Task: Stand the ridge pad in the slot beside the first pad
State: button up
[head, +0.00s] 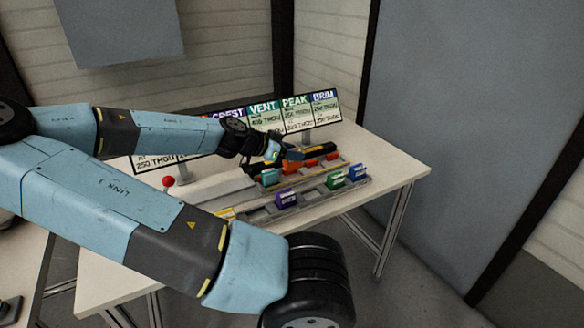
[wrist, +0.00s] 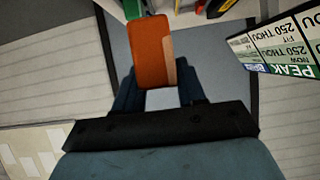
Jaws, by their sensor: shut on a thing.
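My gripper (wrist: 155,88) is shut on an orange pad (wrist: 152,50) with a paler strip down one side. The pad stands out beyond the dark fingers in the wrist view. I cannot read a label on it, so I cannot tell that it is the ridge pad. In the head view my gripper (head: 293,153) is above the far part of the rack (head: 313,189) on the table. Orange pieces (head: 306,164) show below it, and I cannot tell which one is held. The slot and the first pad cannot be picked out.
The rack bears a teal pad (head: 270,177), a purple pad (head: 285,197), a green pad (head: 336,180) and a blue pad (head: 357,173). A sign board (head: 295,112) stands behind. A red ball (head: 166,182) is at the left. The table's right end (head: 400,172) is clear.

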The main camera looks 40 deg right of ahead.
jog(key=w+d+f, duration=0.6)
jog(key=shift+d+f, duration=0.15)
jog(key=shift+f, duration=0.25)
jog(key=shift+w+d+f, duration=0.15)
jog(key=shift+d+f, duration=0.05)
jog(key=shift+f, duration=0.15)
jog(key=f, duration=0.3)
jog(key=shift+w+d+f, duration=0.15)
jog(key=shift+w+f, duration=0.05)
jog(key=shift+f, duration=0.1)
jog(key=o, duration=1)
jog(key=shift+o, duration=0.2)
jog(key=shift+r, duration=0.1)
jog(key=v, duration=1.2)
